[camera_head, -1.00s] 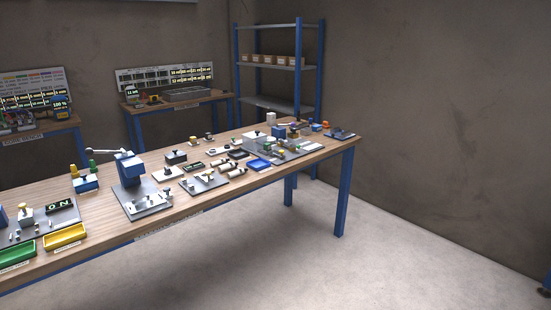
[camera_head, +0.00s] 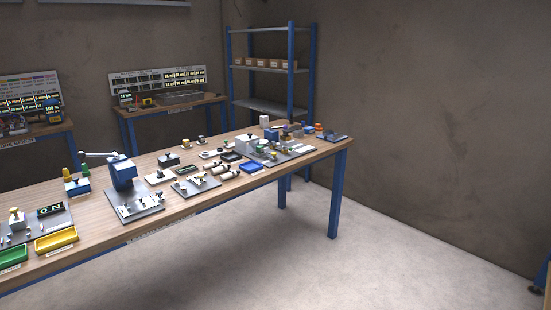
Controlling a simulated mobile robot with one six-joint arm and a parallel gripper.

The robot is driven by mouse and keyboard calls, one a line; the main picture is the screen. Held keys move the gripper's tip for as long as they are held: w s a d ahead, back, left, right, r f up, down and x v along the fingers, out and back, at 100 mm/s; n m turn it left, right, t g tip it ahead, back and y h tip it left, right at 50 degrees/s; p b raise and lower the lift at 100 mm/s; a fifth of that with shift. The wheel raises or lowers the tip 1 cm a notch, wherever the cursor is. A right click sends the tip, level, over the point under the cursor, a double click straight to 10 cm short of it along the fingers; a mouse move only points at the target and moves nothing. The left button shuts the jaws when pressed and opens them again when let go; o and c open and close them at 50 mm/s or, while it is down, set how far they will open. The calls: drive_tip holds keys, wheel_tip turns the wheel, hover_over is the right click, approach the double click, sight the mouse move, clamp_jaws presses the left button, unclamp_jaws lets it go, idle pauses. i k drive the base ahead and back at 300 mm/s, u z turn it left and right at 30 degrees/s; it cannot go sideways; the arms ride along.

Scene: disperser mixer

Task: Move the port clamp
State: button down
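I cannot tell which of the small parts on the long wooden workbench (camera_head: 100,212) is the port clamp. A grey plate with several small fixtures (camera_head: 290,155) lies at the bench's right end. A smaller grey plate with knobbed parts (camera_head: 197,188) lies near the middle of the front edge. A blue press-like device (camera_head: 122,175) with a lever stands on a grey base to its left. My gripper is not in view.
A yellow tray (camera_head: 56,240) and a green tray (camera_head: 8,256) sit at the front left. A blue tray (camera_head: 252,167) lies farther right. A shelf rack (camera_head: 289,80) stands behind. The floor (camera_head: 390,255) at right is open.

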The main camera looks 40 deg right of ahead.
sight(269, 154)
drive_tip(key=z, duration=0.05)
drive_tip(key=i, duration=0.9)
